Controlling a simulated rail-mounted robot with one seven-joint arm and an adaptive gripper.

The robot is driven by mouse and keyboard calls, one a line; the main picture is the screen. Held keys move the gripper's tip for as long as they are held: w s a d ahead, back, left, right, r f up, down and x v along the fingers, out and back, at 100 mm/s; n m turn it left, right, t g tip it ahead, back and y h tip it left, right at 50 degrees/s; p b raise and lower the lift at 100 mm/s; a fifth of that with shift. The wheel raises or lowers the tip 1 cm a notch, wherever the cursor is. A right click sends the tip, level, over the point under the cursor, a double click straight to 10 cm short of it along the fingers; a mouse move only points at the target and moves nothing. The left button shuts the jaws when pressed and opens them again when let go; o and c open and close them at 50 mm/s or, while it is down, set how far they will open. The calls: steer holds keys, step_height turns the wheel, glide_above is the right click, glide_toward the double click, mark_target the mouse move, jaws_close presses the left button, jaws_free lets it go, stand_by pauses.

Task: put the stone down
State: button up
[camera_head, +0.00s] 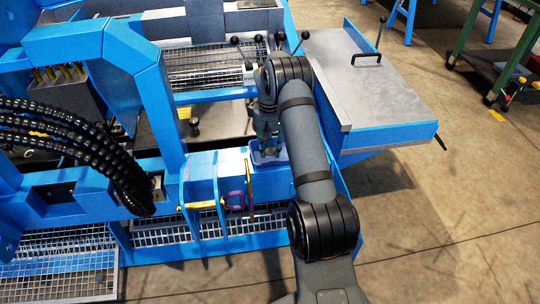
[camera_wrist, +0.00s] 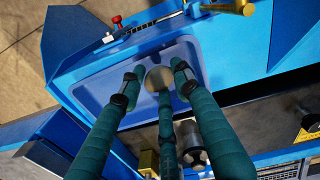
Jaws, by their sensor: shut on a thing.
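My gripper (camera_wrist: 156,84) has green fingers and is shut on a round, tan-grey stone (camera_wrist: 159,77), held between the fingertips. In the wrist view the stone is over a shallow lavender-blue tray (camera_wrist: 85,91) with rounded corners. I cannot tell whether the stone touches the tray floor. In the head view my gripper (camera_head: 267,136) points down at the tray (camera_head: 258,160), which sits on the blue machine frame. The stone cannot be made out there, hidden by the fingers and arm.
A grey table top (camera_head: 375,85) with a black handle stands to the right. A red-knobbed valve (camera_wrist: 117,20) sits beside the tray. Mesh sieves (camera_head: 205,75) lie behind.

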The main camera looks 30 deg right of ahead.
mark_target(270, 150)
steer(key=shift+f, duration=1.75)
steer(key=shift+b, duration=0.3)
steer(key=shift+f, duration=0.2)
steer(key=o, duration=0.9)
steer(key=shift+c, duration=0.2)
steer(key=shift+r, duration=0.1)
step_height(270, 150, up, 12)
steer(key=shift+s+a+r+p, duration=0.1)
steer(key=shift+p, duration=1.05)
